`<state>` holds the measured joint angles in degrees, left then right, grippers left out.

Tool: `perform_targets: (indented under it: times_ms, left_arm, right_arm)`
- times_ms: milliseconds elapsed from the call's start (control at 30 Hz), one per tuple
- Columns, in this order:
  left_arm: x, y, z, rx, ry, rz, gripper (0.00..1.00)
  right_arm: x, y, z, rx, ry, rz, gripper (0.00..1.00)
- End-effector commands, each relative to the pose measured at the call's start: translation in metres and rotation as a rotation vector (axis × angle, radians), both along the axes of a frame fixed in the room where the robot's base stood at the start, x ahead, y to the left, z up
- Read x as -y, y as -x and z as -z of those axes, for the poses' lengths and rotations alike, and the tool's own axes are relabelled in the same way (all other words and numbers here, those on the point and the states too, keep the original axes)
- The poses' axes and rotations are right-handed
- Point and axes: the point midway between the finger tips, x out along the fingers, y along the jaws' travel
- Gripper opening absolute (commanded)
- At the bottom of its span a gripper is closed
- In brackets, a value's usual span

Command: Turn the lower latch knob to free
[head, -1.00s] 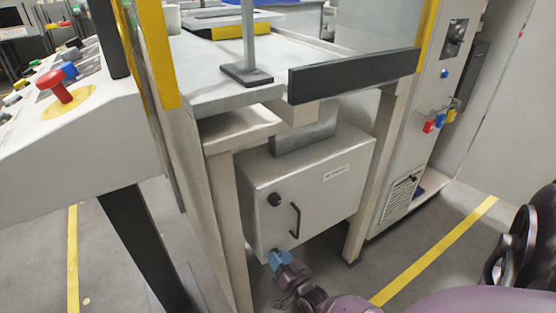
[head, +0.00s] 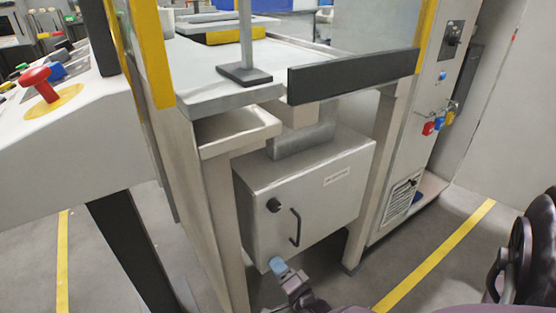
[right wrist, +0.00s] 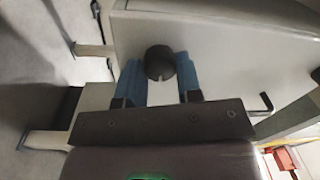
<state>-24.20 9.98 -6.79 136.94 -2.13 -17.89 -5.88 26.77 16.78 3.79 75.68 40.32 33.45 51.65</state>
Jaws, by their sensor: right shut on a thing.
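The grey cabinet (head: 325,205) hangs under the bench, with its door facing me. A black upper knob (head: 273,205) and a black bar handle (head: 296,228) are on the door. My right gripper (head: 277,265) is at the door's lower edge, below the upper knob. In the right wrist view, its blue fingers (right wrist: 160,75) are on both sides of the round black lower latch knob (right wrist: 159,60), shut on it. A pale notch shows at the knob's edge nearest the gripper. In the head view the gripper hides this knob. My left gripper is not in view.
A bench leg (head: 222,225) stands left of the cabinet and another leg (head: 370,190) right of it. A control desk with a red button (head: 38,83) is at the left. A tall cabinet with coloured padlocks (head: 438,122) is at the right.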

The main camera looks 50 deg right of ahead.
Motion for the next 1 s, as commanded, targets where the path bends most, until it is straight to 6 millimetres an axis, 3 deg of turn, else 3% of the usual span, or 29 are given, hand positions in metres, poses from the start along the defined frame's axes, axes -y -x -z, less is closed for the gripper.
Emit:
perform_targets:
  times_ms: [733, 767, 900, 1000]
  left_arm:
    - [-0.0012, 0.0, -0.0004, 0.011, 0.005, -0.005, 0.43]
    - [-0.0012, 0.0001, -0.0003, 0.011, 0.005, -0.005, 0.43]
    - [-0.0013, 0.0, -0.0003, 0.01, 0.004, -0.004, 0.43]
    - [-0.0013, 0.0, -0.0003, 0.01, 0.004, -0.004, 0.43]
  right_arm:
    - [-0.0005, 0.0, 0.0001, 0.021, -0.091, 0.0, 0.09]
    - [-0.0005, 0.0, 0.0001, 0.021, -0.09, 0.0, 0.34]
    - [-0.0004, 0.0, 0.0, 0.021, -0.09, 0.0, 0.56]
    - [-0.0003, -0.0001, 0.0, 0.021, -0.09, 0.0, 0.58]
